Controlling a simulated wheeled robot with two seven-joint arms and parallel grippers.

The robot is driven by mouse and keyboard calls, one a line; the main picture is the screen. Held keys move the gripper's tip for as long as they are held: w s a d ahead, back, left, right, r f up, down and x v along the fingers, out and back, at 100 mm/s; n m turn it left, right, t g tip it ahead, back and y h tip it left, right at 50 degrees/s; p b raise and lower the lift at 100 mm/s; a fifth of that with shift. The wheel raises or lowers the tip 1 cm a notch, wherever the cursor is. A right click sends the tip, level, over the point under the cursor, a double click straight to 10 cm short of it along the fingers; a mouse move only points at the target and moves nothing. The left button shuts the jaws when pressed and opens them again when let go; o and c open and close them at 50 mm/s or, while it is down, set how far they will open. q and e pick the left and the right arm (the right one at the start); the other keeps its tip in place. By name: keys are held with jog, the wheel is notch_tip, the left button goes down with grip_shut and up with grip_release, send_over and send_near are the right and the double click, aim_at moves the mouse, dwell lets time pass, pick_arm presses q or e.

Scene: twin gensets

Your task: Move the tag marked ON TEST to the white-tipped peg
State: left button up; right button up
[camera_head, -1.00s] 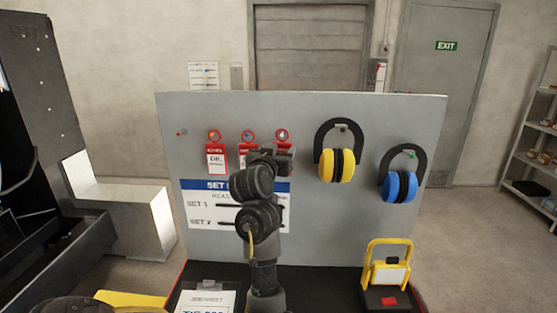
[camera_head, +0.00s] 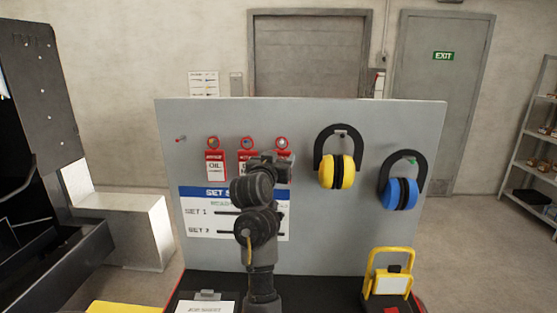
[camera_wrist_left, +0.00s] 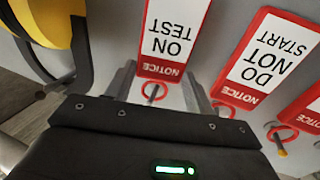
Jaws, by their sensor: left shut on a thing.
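The ON TEST tag (camera_wrist_left: 172,38), white with a red border, shows upside down in the left wrist view, its red ring (camera_wrist_left: 153,92) between my fingers. In the head view it is the rightmost of three red tags (camera_head: 282,151), partly hidden by my arm. My left gripper (camera_wrist_left: 158,78) is shut on the tag, close to the board; it also shows in the head view (camera_head: 276,160). A peg with a pale tip (camera_head: 341,133) carries the yellow earmuffs (camera_head: 349,172); I cannot tell surely that it is white. My right gripper is not in view.
The DO NOT START tag (camera_wrist_left: 268,58) hangs beside the ON TEST tag; an OIL tag (camera_head: 215,168) is farther left on the grey board (camera_head: 320,225). A red-tipped peg (camera_head: 180,138) at far left is bare. Blue earmuffs (camera_head: 399,189) hang on a green-tipped peg (camera_head: 412,160).

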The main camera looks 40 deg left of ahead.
pick_arm(q)
jog(key=o, duration=1)
jog(key=shift+o, duration=0.2)
jog(key=shift+s+d, duration=0.2)
jog(key=shift+s, duration=0.3)
jog(key=p+v, duration=0.2)
jog(key=v, duration=0.7)
jog(key=shift+s+d, duration=0.2)
jog(key=shift+s, duration=0.15)
